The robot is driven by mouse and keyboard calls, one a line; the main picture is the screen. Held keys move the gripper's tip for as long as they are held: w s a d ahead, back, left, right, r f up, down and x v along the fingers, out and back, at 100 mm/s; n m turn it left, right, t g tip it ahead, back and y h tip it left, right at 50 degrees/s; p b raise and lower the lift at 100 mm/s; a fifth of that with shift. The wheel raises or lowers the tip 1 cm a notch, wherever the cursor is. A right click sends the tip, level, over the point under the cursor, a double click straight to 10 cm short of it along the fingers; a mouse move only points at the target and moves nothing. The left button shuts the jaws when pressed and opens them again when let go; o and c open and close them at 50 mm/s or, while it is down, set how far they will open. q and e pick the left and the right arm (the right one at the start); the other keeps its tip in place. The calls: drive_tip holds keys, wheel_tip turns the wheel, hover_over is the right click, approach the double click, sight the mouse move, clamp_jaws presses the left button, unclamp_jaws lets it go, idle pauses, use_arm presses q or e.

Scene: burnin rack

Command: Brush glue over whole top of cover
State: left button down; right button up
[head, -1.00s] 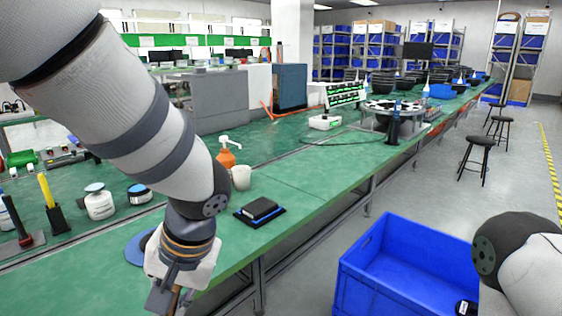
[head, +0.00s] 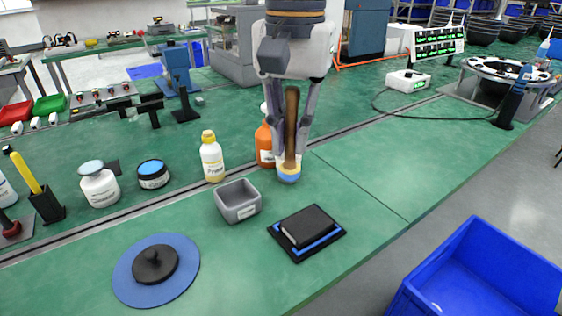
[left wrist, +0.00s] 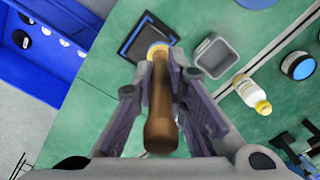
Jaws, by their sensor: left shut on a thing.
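My left gripper (head: 290,150) points down over the bench, shut on a brush with a brown wooden handle (head: 291,110). The brush's lower end shows pale yellow and blue, beside the orange bottle (head: 264,145); whether it touches the bench or a cup there I cannot tell. In the left wrist view the brush (left wrist: 160,110) sits between the fingers (left wrist: 155,95). The cover, a black block (head: 308,226), lies on a black and blue base (head: 322,243), front right of the brush and apart from it. My right gripper is out of view.
A grey open box (head: 238,213) and a yellow-capped bottle (head: 212,158) stand left of the brush. A blue disc with a black knob (head: 155,264) lies at the front left. A blue crate (head: 480,285) is beyond the bench edge. The bench right of the cover is clear.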

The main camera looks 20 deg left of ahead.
sight(291, 160)
use_arm(q)
drive_tip(key=shift+w+r, duration=0.15)
drive_tip(key=shift+r, duration=0.05)
drive_tip(key=shift+f, duration=0.3)
drive_tip(key=f, duration=0.5)
drive_tip(key=shift+s, duration=0.35)
